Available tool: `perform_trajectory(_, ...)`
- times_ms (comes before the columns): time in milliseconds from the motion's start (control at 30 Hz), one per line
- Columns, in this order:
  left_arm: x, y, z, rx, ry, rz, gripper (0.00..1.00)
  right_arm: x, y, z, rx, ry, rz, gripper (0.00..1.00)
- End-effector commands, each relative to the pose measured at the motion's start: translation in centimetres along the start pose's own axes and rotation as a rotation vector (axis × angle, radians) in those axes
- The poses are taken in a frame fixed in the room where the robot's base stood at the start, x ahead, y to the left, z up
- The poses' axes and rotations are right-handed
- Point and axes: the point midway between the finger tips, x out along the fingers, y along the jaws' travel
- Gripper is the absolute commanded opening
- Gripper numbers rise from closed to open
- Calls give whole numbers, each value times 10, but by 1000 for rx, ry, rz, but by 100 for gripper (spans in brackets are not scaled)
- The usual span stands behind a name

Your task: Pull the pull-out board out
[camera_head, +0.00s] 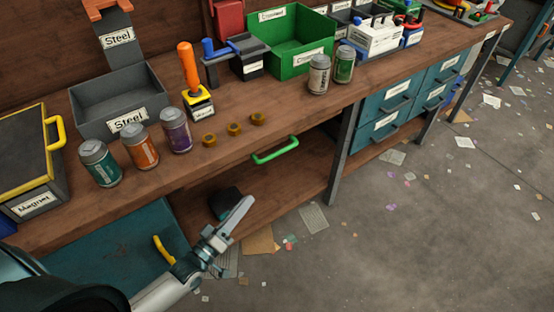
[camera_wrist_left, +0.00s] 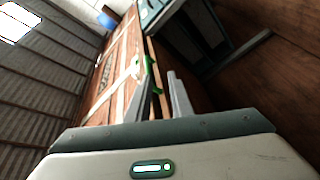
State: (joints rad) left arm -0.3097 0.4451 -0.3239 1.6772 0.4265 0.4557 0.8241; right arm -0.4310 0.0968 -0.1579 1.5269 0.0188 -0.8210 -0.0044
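The green handle (camera_head: 275,150) of the pull-out board sits at the front edge of the workbench, below the row of small brown rings. The board itself is hard to tell from the bench edge. My left gripper (camera_head: 243,205) is in front of the bench, lower than the handle and apart from it in the head view. The green handle (camera_wrist_left: 149,66) shows just beyond the left fingertip. My right gripper is not in view.
Cans (camera_head: 139,147), brown rings (camera_head: 234,129), a grey Steel bin (camera_head: 90,92) and a green bin (camera_head: 297,45) stand on the bench. A lower shelf (camera_head: 285,190) and a bench leg (camera_head: 343,155) are near the gripper. The floor at right is open with scraps.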

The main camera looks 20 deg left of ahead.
Motion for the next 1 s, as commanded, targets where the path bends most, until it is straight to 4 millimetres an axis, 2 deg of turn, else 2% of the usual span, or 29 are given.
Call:
perform_trajectory(100, 3, 20, -18, -82, 34, 71, 20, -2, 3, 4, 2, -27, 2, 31)
perform_trajectory(167, 4, 24, -22, -98, 41, 84, 20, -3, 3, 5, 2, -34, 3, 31)
perform_trajectory(667, 10, 25, -22, -98, 42, 82, 20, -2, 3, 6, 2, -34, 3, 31)
perform_trajectory(867, 31, 27, -24, -98, 43, 83, 20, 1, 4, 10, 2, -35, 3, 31)
perform_trajectory(1000, 54, 29, -25, -97, 44, 83, 20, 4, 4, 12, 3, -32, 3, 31)
